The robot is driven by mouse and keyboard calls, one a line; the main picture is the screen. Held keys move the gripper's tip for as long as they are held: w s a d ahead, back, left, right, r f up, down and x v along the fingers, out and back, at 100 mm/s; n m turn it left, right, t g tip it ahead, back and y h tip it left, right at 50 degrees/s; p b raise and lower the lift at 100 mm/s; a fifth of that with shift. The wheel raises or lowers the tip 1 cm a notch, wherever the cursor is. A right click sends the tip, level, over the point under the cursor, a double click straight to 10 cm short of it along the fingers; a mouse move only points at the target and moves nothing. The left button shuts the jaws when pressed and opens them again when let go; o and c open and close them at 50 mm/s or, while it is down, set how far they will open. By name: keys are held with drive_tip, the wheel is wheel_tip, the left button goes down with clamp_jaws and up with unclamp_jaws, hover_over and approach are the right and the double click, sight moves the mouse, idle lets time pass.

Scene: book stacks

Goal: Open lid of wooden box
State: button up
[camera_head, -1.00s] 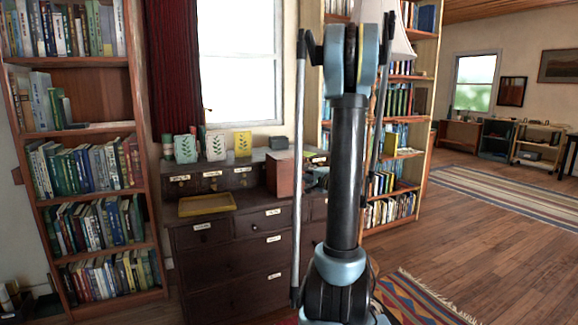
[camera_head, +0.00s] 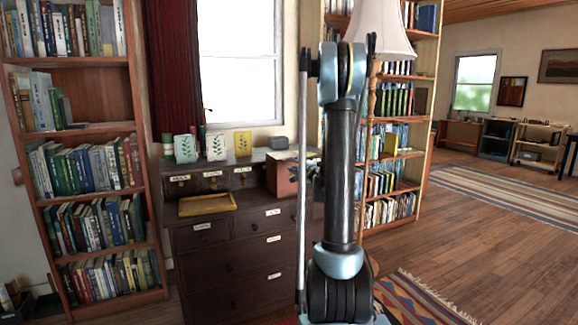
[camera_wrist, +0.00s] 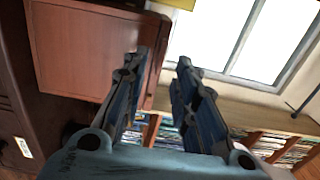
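The reddish-brown wooden box (camera_head: 283,178) stands on the right part of the dark dresser top in the head view. Its right side is partly hidden by my arm, and I cannot tell there how its lid stands. In the wrist view, a broad reddish-brown wooden panel (camera_wrist: 85,50), apparently the box, fills the upper left. My gripper (camera_wrist: 162,62) has its two fingers spread with nothing between them. The left finger overlaps the panel's right edge in the picture; I cannot tell whether it touches. In the head view my gripper is hidden behind my arm.
The dark dresser (camera_head: 230,265) carries a yellow tray (camera_head: 207,205) and several small leaf-pattern cards (camera_head: 186,148). A bookshelf (camera_head: 95,200) stands left, another (camera_head: 395,190) behind my arm. A white lampshade (camera_head: 390,32) is near my arm's top. Open floor (camera_head: 480,250) lies right.

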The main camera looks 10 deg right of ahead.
drive_tip(key=shift+x, duration=2.4)
clamp_jaws()
